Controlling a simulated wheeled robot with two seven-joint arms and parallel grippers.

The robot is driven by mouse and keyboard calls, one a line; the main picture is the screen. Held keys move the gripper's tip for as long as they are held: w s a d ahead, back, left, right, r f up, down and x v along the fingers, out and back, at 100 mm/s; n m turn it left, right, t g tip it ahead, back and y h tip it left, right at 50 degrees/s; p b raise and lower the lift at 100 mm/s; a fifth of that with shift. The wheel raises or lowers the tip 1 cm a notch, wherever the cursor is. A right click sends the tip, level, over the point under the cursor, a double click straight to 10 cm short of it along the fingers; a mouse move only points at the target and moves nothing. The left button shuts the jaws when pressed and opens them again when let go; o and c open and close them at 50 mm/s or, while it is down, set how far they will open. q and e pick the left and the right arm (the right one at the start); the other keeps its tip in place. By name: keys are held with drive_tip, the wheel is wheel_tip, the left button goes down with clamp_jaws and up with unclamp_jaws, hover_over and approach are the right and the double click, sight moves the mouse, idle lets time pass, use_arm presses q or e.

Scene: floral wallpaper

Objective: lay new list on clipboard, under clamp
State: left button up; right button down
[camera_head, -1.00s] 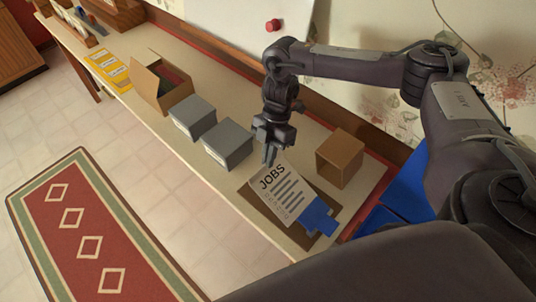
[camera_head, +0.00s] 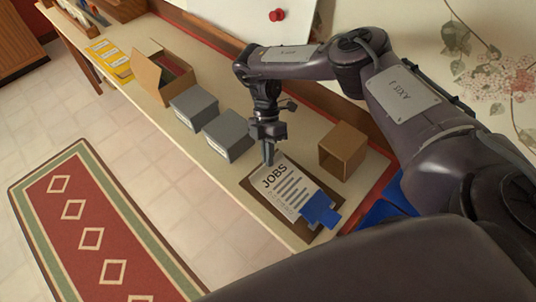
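A white sheet headed JOBS (camera_head: 285,189) lies on the brown clipboard (camera_head: 255,190), whose board shows around the sheet's edges. The blue clamp (camera_head: 321,211) is at the clipboard's lower right end and overlaps that end of the sheet. My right gripper (camera_head: 269,160) points down at the sheet's upper left end, by the heading. Its fingers look close together, and I cannot tell whether they grip the paper's edge. My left gripper is not in view.
A brown open box (camera_head: 342,150) stands right of the clipboard. Two grey boxes (camera_head: 229,137) stand to its upper left. Farther along the table are an open cardboard box (camera_head: 160,78) and yellow packets (camera_head: 110,60). A red patterned rug (camera_head: 90,235) lies on the floor.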

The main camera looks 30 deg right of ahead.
drive_tip(key=c, duration=1.5)
unclamp_jaws()
drive_tip(key=shift+c, duration=0.2)
drive_tip(key=b+v, duration=0.1)
drive_tip(key=v, duration=0.7)
drive_tip(key=shift+b, duration=0.4)
drive_tip(key=shift+f, duration=0.1)
